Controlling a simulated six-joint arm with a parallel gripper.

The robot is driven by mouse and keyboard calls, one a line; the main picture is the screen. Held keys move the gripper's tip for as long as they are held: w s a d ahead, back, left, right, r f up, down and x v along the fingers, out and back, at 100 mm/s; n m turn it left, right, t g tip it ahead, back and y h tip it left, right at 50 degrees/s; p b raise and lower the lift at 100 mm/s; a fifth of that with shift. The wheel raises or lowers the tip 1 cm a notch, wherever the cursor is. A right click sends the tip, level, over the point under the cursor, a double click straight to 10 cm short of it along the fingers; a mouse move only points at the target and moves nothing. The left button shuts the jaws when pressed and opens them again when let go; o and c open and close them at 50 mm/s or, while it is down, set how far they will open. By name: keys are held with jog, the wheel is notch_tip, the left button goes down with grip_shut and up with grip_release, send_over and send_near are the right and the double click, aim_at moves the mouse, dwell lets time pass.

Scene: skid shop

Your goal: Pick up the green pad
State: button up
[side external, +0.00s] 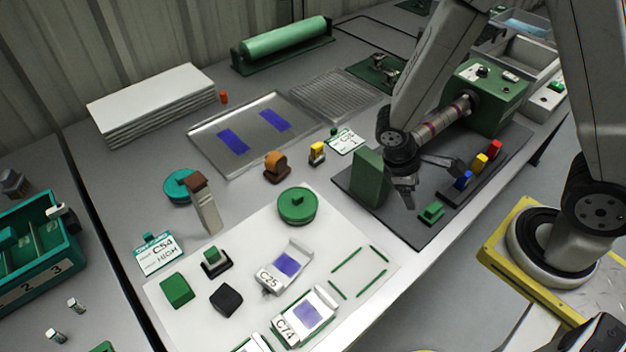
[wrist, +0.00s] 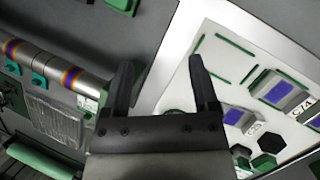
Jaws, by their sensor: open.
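Several green pieces could be the green pad, and I cannot tell which is meant. A green block (side external: 177,290) lies at the left of the white sheet, beside a black hexagonal piece (side external: 226,299). A small green piece with a raised top (side external: 432,212) lies on the dark mat; a green piece also shows at the top of the wrist view (wrist: 124,4). A round green disc with a knob (side external: 297,204) lies at the sheet's back edge, partly hidden behind my gripper in the wrist view. My gripper (wrist: 162,80) is open and empty, above the dark mat's near-left area.
The white sheet (side external: 245,250) also bears labelled trays with blue patches, C25 (side external: 285,268) and C74 (side external: 305,315). A tall green block (side external: 368,178) stands close to my gripper. Red, yellow and blue blocks (side external: 480,161) stand on the dark mat (side external: 400,225). A metal tray (side external: 200,132) lies behind.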

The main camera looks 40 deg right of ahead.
aim_at(428, 214)
jog(key=d+f+n+h, duration=0.1)
jog(key=f+n+h, duration=0.2)
jog(key=f, duration=0.1)
jog(key=s+d+f+n+t+h, duration=0.1)
jog(key=d+f+n+h, duration=0.1)
jog(key=f+n+h, duration=0.1)
jog(key=d+f+n+h, duration=0.1)
jog(key=f+n+h, duration=0.2)
jog(key=f+n, duration=0.2)
jog(key=shift+s+d+f+t, duration=0.15)
jog(key=shift+s+f+t, duration=0.25)
jog(key=shift+f, duration=0.1)
jog(key=shift+d+f+n+t+h, duration=0.1)
jog(key=shift+f+n+t+h, duration=0.4)
jog(key=shift+n, duration=0.1)
jog(key=shift+x, duration=1.35)
jog(key=shift+d, duration=0.1)
jog(key=shift+f+x, duration=0.2)
jog(key=shift+x, duration=2.25)
jog(key=shift+w, duration=0.1)
